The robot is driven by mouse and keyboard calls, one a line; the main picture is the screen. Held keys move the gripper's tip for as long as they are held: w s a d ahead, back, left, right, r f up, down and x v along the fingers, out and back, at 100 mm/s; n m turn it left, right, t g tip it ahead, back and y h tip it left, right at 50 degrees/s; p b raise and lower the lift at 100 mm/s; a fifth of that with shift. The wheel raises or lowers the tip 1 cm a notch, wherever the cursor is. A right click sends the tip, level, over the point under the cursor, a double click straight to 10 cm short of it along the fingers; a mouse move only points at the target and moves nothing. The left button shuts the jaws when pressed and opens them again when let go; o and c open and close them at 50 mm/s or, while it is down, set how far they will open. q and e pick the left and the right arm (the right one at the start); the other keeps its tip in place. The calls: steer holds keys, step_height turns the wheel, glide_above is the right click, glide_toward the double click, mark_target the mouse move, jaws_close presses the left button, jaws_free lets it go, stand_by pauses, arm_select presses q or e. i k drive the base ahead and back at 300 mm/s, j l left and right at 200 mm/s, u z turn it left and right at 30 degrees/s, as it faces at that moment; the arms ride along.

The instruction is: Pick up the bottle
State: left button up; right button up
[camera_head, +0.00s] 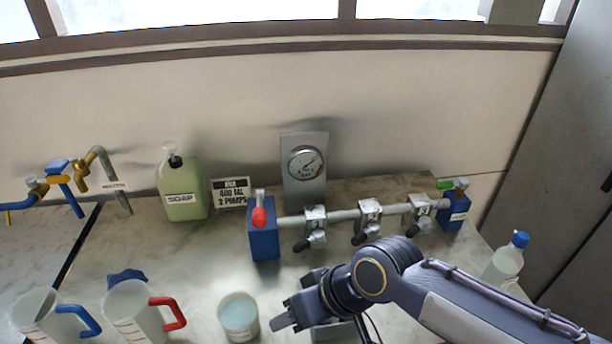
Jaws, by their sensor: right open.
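A translucent white bottle (504,262) with a blue cap stands upright at the right end of the counter, its lower part hidden behind my right arm. A green soap bottle (183,190) with a dark neck and a "SOAP" label stands at the back left against the wall. My right gripper (296,302) is open over the front middle of the counter. It points left, empty, and is well apart from both bottles. My left gripper is not in view.
A valve pipe (343,215) between blue blocks runs across the back, below a gauge (305,163). A cup (238,316) stands left of my gripper. A red-handled jug (137,312) and a blue-handled jug (48,316) stand at front left. Taps (88,172) are at left.

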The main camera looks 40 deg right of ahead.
mark_target(501, 270)
steer(key=z, duration=2.85)
steer(key=i+l+u, duration=0.45)
steer(key=l, duration=0.3)
steer(key=i+l+u, duration=0.25)
steer(key=i+l, duration=0.1)
steer(key=l, duration=0.1)
